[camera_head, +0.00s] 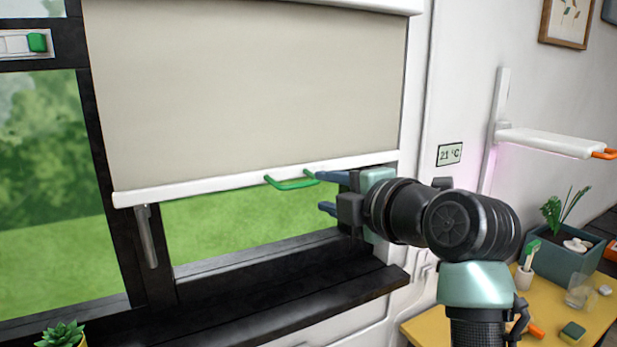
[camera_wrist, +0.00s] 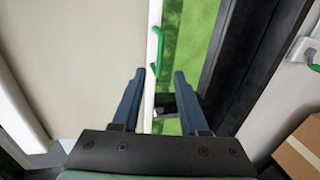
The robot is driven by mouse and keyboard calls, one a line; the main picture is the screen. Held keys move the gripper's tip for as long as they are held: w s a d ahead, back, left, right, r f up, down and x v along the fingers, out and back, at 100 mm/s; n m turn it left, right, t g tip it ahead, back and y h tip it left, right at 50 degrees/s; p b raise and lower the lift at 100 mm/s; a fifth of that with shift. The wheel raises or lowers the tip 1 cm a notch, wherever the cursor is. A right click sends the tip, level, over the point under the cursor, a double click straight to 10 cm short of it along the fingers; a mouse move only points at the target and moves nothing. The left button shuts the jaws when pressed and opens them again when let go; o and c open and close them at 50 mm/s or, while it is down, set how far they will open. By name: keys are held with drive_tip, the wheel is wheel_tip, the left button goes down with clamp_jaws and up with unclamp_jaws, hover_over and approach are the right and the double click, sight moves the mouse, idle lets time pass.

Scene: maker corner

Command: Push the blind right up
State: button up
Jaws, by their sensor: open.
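The beige roller blind (camera_head: 250,90) hangs over the upper part of the right window pane. Its white bottom bar (camera_head: 200,188) leaves a strip of green outdoors below it. A green loop handle (camera_head: 291,182) sits on the bar; it also shows in the wrist view (camera_wrist: 161,52), just beyond my fingertips. My gripper (camera_head: 325,193) is open and empty, with dark blue fingers, to the right of the handle. Its upper finger is level with the bar, close to the handle; its lower finger is below. In the wrist view my gripper (camera_wrist: 160,76) has its fingers apart around the bar's line; contact is unclear.
The black window sill (camera_head: 260,300) lies below my gripper. A window latch handle (camera_head: 147,236) hangs on the black frame at left. A small plant (camera_head: 62,334) stands at lower left. A yellow table (camera_head: 440,326) with a planter (camera_head: 565,262) is at right, under a white lamp (camera_head: 550,142).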

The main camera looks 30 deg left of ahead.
sight(304, 185)
drive_tip(key=p+x, duration=0.3)
drive_tip(key=x, duration=0.5)
drive_tip(key=shift+a, duration=0.1)
drive_tip(key=shift+w+a+f, duration=0.25)
drive_tip(key=shift+w+a, duration=0.15)
drive_tip(key=shift+a, duration=0.1)
clamp_jaws()
idle(0.8)
